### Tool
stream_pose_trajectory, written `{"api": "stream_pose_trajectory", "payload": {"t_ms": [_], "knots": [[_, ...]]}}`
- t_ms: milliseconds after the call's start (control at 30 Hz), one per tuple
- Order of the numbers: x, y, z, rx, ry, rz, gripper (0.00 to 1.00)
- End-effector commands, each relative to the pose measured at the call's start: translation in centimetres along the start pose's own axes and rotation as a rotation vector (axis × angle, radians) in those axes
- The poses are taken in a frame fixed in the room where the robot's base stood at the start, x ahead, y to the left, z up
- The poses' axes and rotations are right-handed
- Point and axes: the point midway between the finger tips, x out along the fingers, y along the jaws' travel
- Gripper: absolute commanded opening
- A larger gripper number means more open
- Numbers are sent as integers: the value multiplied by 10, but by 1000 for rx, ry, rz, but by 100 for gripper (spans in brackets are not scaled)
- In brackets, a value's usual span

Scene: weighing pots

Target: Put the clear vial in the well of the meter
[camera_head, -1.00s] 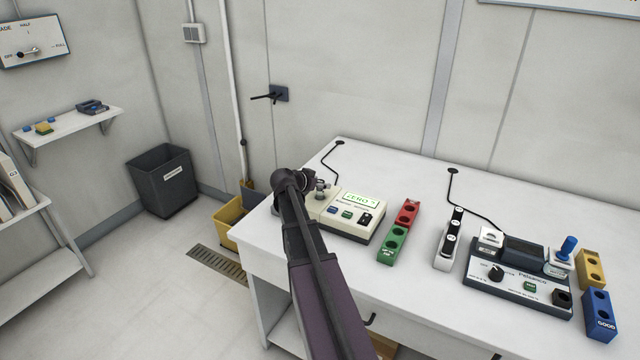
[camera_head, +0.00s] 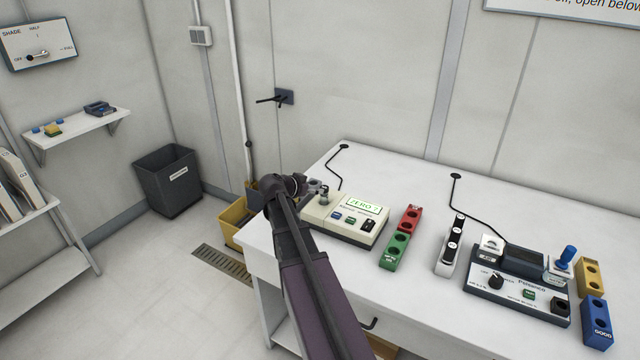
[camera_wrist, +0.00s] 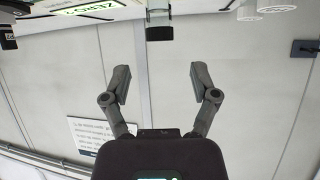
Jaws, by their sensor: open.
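The beige meter (camera_head: 345,229) stands on the left part of the white bench, its display reading "ZERO ?". A small vial-like piece with a dark end (camera_head: 323,196) stands upright at the meter's left end, where the well appears to be. It also shows, upside down, in the wrist view (camera_wrist: 159,18), apart from the fingers. I cannot tell its contents or how deep it sits. My gripper (camera_wrist: 160,84) is open and empty, just beside this piece. In the head view my gripper (camera_head: 316,187) is small and partly hidden by my arm.
Right of the meter are a red rack (camera_head: 410,220), a green rack (camera_head: 394,251), a white rack with dark vials (camera_head: 450,246) and a dark console (camera_head: 515,285). Yellow (camera_head: 591,276) and blue (camera_head: 598,322) racks stand at the far right.

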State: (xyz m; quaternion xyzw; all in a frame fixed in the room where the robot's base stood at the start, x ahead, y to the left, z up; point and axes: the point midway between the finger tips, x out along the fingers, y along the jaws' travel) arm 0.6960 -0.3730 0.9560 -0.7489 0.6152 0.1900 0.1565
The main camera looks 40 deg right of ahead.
Motion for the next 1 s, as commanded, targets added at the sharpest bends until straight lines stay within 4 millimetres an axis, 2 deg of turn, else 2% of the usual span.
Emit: {"api": "stream_pose_trajectory", "payload": {"t_ms": [33,200,400,1000], "knots": [[-12,1,-3,-1,0,-2,77],[-35,1,-2,0,0,-1,77],[-50,0,-1,0,0,-1,77],[-53,0,0,0,0,0,77]]}}
